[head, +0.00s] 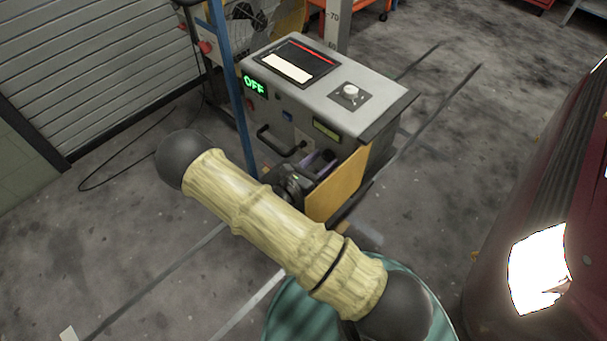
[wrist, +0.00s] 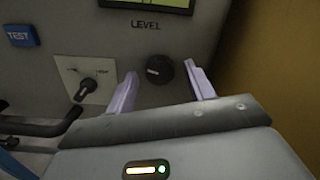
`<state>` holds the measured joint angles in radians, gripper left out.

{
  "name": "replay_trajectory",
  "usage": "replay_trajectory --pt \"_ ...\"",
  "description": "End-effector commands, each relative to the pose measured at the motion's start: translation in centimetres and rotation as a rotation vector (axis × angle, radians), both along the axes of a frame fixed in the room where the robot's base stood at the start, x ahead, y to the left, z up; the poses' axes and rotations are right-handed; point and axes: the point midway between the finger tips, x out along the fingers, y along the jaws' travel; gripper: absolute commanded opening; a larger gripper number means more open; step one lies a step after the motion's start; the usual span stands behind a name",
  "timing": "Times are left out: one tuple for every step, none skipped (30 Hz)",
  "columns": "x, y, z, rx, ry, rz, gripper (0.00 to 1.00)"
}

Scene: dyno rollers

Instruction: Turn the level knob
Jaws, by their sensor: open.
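The level knob (wrist: 158,71) is a small dark round knob with a pale pointer mark, below the word LEVEL on the grey front panel in the wrist view. The pointer mark lies toward the left. My gripper (wrist: 165,80) is open, with its two pale purple fingers pointing at the panel on either side of the knob. I see no contact between the fingers and the knob. In the head view my gripper (head: 318,163) is at the front of the grey console (head: 330,104), partly behind my arm, and the level knob is hidden there.
A small lever switch (wrist: 90,90) and a blue TEST button (wrist: 21,36) are left of the level knob. A black handle (head: 278,143) sticks out from the console front. A yellow panel (head: 337,187) stands close on the right. A white knob (head: 351,91) is on top.

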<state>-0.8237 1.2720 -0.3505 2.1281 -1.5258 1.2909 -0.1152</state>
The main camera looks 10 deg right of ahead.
Motion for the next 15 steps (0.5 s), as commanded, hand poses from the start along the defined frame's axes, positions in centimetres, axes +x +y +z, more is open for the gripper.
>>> replay_trajectory --pt "-0.2 0.4 0.0 0.001 0.001 0.003 0.53" --pt "-0.4 0.7 0.0 0.0 0.0 0.004 0.53" --pt "-0.6 1.1 -0.1 0.0 0.0 0.004 0.53" --pt "-0.9 1.5 -0.1 0.001 0.0 0.004 0.53" --pt "-1.2 1.9 -0.1 0.0 0.001 0.005 0.53" --pt "-1.6 2.5 -0.2 0.001 0.002 0.005 0.53" --pt "-1.9 3.0 -0.2 0.001 0.001 0.006 0.53" --pt "-2.3 3.5 -0.3 0.001 0.001 0.006 0.53" --pt "-2.7 4.1 -0.3 0.001 0.001 0.006 0.53" --pt "-3.1 4.6 -0.4 0.001 0.001 0.006 0.53" --pt "-3.4 5.1 -0.4 0.002 0.001 0.006 0.53" --pt "-3.9 5.8 -0.5 0.001 0.0 0.005 0.53" --pt "-4.2 6.3 -0.5 0.001 0.0 0.006 0.53" --pt "-4.6 6.7 -0.6 0.002 0.0 0.005 0.53" --pt "-5.0 7.4 -0.7 0.003 0.001 0.006 0.53"
